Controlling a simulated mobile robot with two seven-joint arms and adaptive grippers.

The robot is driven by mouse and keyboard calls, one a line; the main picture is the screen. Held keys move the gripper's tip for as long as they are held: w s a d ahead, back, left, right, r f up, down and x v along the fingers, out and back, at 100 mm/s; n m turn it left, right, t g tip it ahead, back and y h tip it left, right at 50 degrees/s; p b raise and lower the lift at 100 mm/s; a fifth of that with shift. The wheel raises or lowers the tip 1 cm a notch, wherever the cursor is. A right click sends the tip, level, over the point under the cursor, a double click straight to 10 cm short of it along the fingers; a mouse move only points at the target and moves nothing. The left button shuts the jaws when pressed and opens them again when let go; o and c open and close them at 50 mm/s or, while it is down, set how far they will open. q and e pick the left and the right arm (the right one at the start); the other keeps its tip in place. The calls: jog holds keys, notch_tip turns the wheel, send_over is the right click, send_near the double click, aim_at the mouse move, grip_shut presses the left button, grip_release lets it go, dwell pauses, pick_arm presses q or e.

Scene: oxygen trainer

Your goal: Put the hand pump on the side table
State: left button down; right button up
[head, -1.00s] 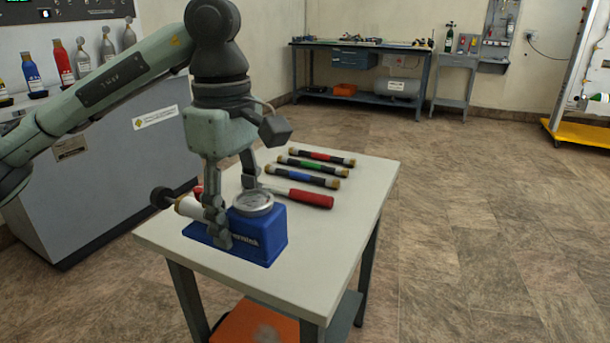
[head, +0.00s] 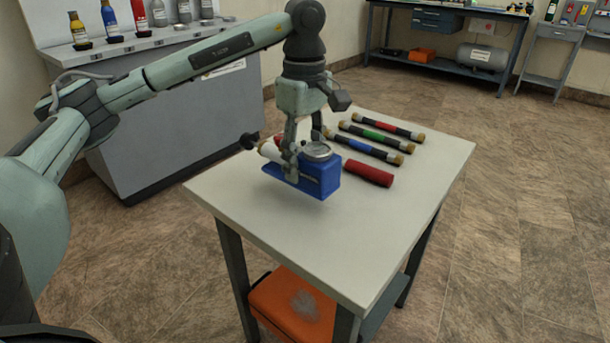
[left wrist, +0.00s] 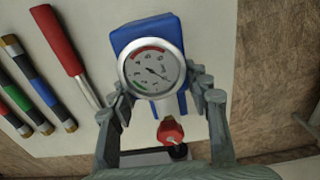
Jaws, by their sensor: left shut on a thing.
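The hand pump (head: 325,178) has a blue body and base, a round dial gauge on top, a white barrel and a black knob. My left gripper (head: 303,165) points down and is shut on it. The pump appears slightly raised above a pale-topped table (head: 300,235). In the left wrist view the fingers (left wrist: 162,105) stand on both sides of the gauge (left wrist: 153,70), with the blue body (left wrist: 147,30) behind it. The far finger is partly hidden in the head view. A small grey table (head: 552,57) stands at the back right; which table is the side table I cannot tell.
Several banded rods, including a green-banded one (head: 375,135), and a red-handled tool (head: 368,173) lie behind and right of the pump. An orange case (head: 290,305) sits on the lower shelf. A grey cabinet (head: 185,125) stands left, a workbench (head: 450,50) behind. Right floor is clear.

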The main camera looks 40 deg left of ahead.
pick_arm(q)
jog(key=shift+w+a+f, duration=0.15)
jog(key=shift+w+f, duration=0.1)
jog(key=shift+f, duration=0.05)
notch_tip(320, 180, down, 3)
jog(key=shift+f, duration=0.35)
pick_arm(e)
jog(key=shift+w+a+f, duration=0.15)
jog(key=shift+f, duration=0.1)
pick_arm(q)
jog(key=shift+f, duration=0.1)
jog(key=c, duration=1)
grip_release()
jog(key=shift+o, duration=1.3)
pick_arm(e)
jog(key=shift+r, duration=0.4)
